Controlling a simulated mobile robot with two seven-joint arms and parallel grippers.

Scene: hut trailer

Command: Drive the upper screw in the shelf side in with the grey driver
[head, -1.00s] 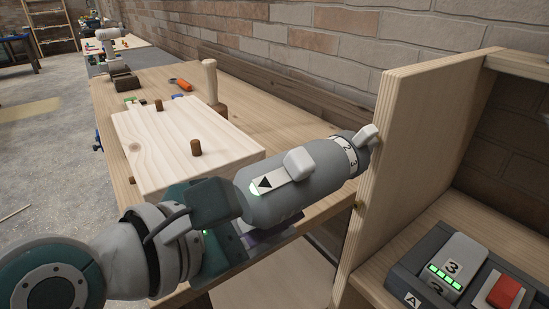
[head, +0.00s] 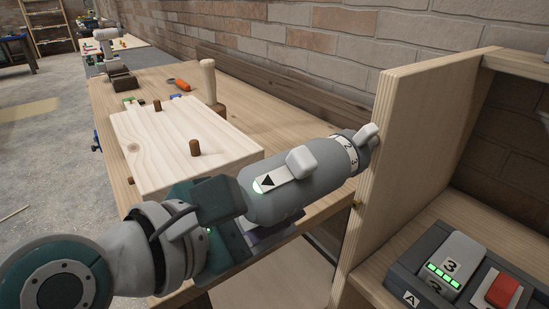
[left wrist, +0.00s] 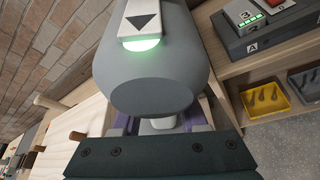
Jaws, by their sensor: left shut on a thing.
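My left gripper (head: 257,233) is shut on the grey driver (head: 300,190), a thick cylinder with a lit arrow panel and a numbered ring. The driver also fills the top middle of the left wrist view (left wrist: 155,70), between the purple fingers. Its front end points right, close to the upright wooden shelf side (head: 408,140). I cannot tell whether its bit touches anything. A brass screw (head: 357,205) shows lower on the shelf side's edge. The upper screw does not show; the driver's front end may hide it. My right gripper is not in view.
A pale board (head: 160,135) with brown dowels lies on the bench, with a wooden mallet (head: 208,85) behind it. A grey box with a red switch (head: 502,290) stands on the shelf. The left wrist view shows a yellow bin (left wrist: 265,100) holding dark pieces.

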